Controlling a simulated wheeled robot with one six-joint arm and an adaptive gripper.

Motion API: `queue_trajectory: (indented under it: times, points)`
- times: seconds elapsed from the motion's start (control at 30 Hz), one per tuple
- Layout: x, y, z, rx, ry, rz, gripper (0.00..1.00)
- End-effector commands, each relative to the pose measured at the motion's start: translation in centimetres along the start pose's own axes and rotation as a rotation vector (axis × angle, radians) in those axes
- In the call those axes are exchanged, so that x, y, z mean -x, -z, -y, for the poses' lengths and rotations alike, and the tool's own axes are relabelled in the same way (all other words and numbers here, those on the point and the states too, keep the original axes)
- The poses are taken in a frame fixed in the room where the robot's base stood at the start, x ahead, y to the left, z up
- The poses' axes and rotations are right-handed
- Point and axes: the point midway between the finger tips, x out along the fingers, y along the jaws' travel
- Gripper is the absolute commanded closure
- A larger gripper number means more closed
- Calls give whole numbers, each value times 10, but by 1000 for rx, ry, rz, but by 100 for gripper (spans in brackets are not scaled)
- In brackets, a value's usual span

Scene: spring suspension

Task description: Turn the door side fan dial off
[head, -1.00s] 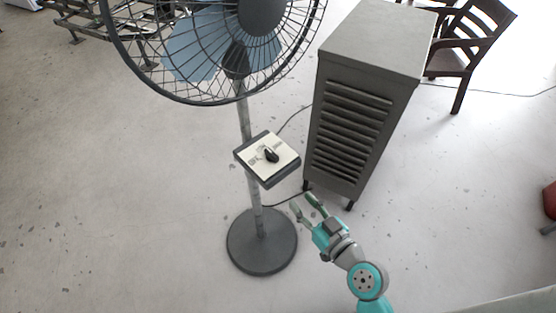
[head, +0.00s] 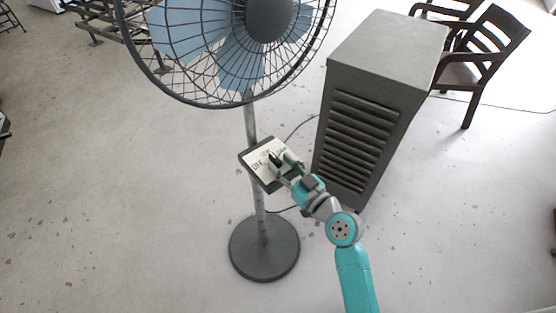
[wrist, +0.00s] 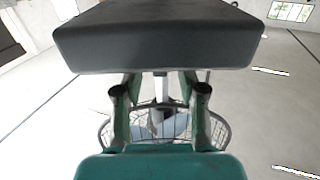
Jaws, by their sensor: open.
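The standing fan (head: 268,15) has a dark control box on its pole with a pale top plate (head: 257,154). A dark dial (head: 274,159) shows on that plate. My gripper (head: 281,162) is open, with its fingers over the right part of the plate, close around the dial. Whether they touch the dial I cannot tell. In the wrist view the two fingers (wrist: 160,92) stand apart, and a fan cage (wrist: 220,130) shows beyond them. A large dark block (wrist: 158,40) fills the top of that view. The dial does not show there.
A tall grey louvred cabinet (head: 385,60) stands right of the fan, close to my arm. The fan's round base (head: 264,248) rests on the floor below the box. Wooden chairs (head: 480,60) stand at the upper right.

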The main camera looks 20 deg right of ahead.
Motion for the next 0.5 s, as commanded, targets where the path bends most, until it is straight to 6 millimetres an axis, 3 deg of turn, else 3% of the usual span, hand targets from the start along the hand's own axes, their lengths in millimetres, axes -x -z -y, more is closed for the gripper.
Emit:
queue_trajectory:
  times: [0.2, 0.5]
  points:
    - [-19, 0, 0, 1, -1, -1, 59]
    - [-22, 0, 0, -1, -1, 0, 59]
